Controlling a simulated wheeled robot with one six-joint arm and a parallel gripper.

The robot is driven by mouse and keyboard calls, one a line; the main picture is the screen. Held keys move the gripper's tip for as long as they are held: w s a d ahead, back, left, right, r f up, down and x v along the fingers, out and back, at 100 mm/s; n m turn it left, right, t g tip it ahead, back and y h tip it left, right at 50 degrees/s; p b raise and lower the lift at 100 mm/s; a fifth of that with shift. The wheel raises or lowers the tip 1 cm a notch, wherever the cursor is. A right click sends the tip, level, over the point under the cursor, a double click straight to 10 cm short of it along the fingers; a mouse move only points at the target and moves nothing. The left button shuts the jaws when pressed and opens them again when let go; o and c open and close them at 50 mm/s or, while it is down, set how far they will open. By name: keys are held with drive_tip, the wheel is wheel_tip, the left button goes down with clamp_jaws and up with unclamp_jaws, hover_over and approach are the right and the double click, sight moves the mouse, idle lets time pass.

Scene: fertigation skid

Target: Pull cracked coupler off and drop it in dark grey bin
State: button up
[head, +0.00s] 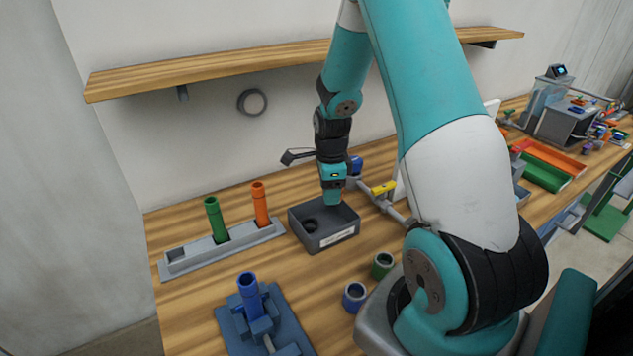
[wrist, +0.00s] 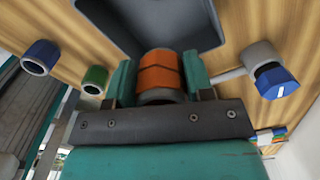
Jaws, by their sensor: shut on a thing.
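The orange coupler (wrist: 161,70), with a dark line running across it, sits between the two fingers of my gripper (wrist: 160,82) in the wrist view. The gripper is shut on it. In the head view my gripper (head: 333,198) points down at the right part of the dark grey bin (head: 308,240), over its opening. The coupler is hidden there.
A grey rack (head: 190,257) holds a green tube (head: 215,220) and an orange tube (head: 260,205). A blue tube (head: 249,293) stands in a blue fixture. A blue ring (head: 355,297) and a green ring (head: 382,265) stand in front. A grey pipe (head: 395,213) lies right of the bin.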

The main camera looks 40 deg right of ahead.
drive_tip(key=shift+w+a+f+b, duration=0.1)
drive_tip(key=shift+a+f+b, duration=0.05)
drive_tip(key=shift+f+b, duration=2.6)
drive_tip(key=shift+f+p, duration=0.2)
drive_tip(key=shift+p, duration=0.1)
drive_tip(key=o, duration=1.3)
drive_tip(key=shift+r, duration=0.1)
wheel_tip(320, 180, up, 17)
drive_tip(key=shift+r+b, duration=0.15)
drive_tip(key=shift+b, duration=0.4)
